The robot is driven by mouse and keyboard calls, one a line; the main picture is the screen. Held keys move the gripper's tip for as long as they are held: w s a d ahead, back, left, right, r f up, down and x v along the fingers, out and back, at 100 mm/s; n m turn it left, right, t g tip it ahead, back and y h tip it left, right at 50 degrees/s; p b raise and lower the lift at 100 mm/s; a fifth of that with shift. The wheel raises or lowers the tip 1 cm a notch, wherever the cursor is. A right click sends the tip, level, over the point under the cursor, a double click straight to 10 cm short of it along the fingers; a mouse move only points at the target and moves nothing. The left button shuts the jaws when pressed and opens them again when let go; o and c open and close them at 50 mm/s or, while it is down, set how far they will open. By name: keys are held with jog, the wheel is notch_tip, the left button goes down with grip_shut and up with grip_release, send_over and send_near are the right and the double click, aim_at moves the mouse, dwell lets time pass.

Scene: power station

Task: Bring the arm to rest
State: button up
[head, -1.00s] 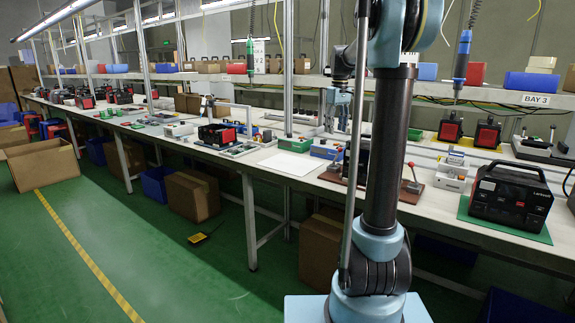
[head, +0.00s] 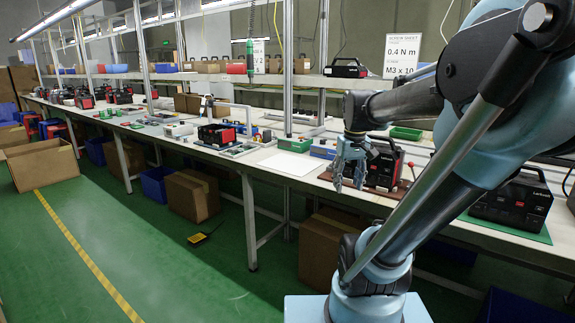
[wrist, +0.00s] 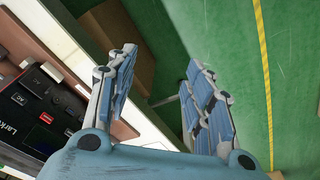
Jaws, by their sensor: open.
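My gripper (head: 350,165) hangs in front of the bench's near edge, pointing down, with my arm folded over at the right of the head view. In the wrist view its blue-grey fingers (wrist: 160,95) stand apart with nothing between them; the floor and the bench edge show beyond. A black power station (head: 384,165) stands on a brown board just behind and right of my gripper. It also shows at the left of the wrist view (wrist: 35,115). I cannot tell whether gripper and board touch.
The long bench (head: 285,170) runs from the right to the far left. Another power station (head: 512,205) sits on a green mat, partly behind my arm. Cardboard boxes (head: 192,195) are under the bench.

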jog(key=s+f+m, duration=0.2)
jog(key=s+f, duration=0.9)
jog(key=f, duration=0.1)
jog(key=shift+s+f+t, duration=0.15)
jog(key=shift+f+t, duration=0.1)
jog(key=shift+t, duration=0.05)
jog(key=shift+w+f, duration=0.2)
jog(key=shift+w, duration=0.25)
